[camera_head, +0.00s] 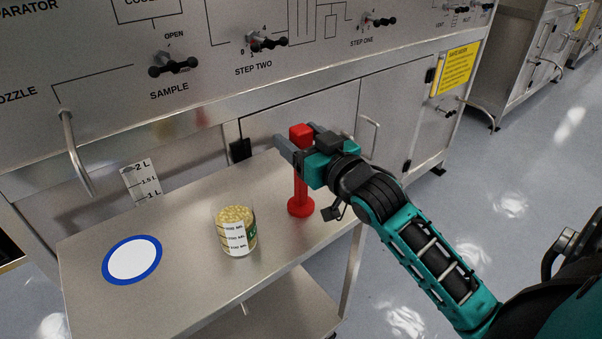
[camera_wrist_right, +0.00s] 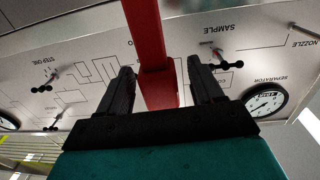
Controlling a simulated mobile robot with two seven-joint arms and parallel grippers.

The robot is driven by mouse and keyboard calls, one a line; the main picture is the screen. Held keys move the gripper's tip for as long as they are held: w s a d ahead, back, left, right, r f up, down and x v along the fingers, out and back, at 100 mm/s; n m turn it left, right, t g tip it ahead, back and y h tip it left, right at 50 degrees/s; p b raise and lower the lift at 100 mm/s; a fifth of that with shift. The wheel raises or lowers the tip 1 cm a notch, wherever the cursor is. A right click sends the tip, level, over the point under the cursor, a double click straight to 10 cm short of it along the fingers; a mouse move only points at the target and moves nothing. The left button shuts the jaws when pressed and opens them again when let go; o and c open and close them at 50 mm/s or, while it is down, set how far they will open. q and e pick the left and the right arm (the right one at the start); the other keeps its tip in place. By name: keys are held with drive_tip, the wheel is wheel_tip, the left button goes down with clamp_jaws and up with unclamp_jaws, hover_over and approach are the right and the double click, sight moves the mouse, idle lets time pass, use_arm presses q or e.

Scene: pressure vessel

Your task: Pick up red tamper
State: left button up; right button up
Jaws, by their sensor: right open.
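The red tamper (camera_head: 300,190) stands upright on the metal table, with a square top, a thin shaft and a round base. My right gripper (camera_head: 300,144) is at its upper part, just below the top, and hides some of the shaft. In the right wrist view the tamper (camera_wrist_right: 150,38) lies between the two dark fingers of the gripper (camera_wrist_right: 161,70), with gaps visible on both sides. The gripper is open around the tamper. My left gripper is not in view.
A clear beaker of yellowish pellets (camera_head: 236,230) stands left of the tamper on the table (camera_head: 190,260). A blue-ringed white disc (camera_head: 132,260) lies further left. The steel machine panel with valve handles (camera_head: 173,65) rises behind, with a nozzle pipe (camera_head: 75,155) at left.

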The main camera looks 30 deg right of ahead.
drive_tip(key=shift+c, duration=0.4)
clamp_jaws()
drive_tip(key=shift+r, duration=0.1)
